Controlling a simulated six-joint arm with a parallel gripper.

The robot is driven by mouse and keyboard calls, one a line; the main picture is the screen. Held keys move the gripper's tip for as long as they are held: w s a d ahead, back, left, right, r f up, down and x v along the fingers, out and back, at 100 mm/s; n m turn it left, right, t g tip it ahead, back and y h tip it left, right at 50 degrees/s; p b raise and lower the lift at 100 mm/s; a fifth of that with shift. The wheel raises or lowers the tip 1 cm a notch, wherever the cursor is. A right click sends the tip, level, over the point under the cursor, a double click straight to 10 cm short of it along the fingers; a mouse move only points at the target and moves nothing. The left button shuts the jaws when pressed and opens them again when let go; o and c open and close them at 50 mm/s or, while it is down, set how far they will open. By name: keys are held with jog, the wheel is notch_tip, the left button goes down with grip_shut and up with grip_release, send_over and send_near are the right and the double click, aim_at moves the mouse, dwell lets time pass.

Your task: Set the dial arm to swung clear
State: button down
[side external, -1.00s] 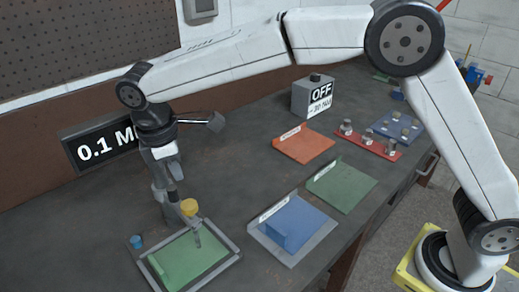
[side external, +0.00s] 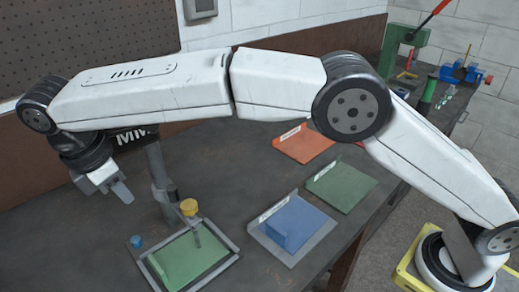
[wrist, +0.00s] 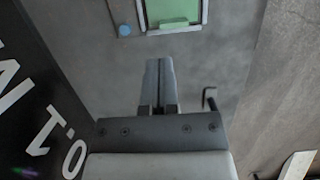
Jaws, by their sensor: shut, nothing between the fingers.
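The dial arm (side external: 197,230) hangs from a grey post (side external: 157,168) and carries a yellow round part (side external: 188,207). Its thin tip reaches over the green plate (side external: 170,263), near the plate's upper right corner; contact cannot be told. My gripper (side external: 123,193) is left of the post, raised above the bench and apart from the dial arm. Its fingers are shut with nothing in them, as the wrist view also shows (wrist: 155,62). The green plate shows at the top of the wrist view (wrist: 172,12); the yellow part does not.
A blue knob (side external: 137,242) stands beside the green plate's grey frame (side external: 230,246). A blue block tray (side external: 285,232), a green tray (side external: 341,187) and an orange tray (side external: 303,145) lie to the right. The black readout (wrist: 40,100) is close on the wrist view's left.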

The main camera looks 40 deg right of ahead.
aim_at(175, 199)
jog(key=shift+f, duration=0.2)
dwell(0.3)
jog(key=d+f, duration=0.6)
jog(key=f, duration=0.3)
jog(key=shift+d+f, duration=0.15)
jog(key=shift+d, duration=0.1)
dwell(0.3)
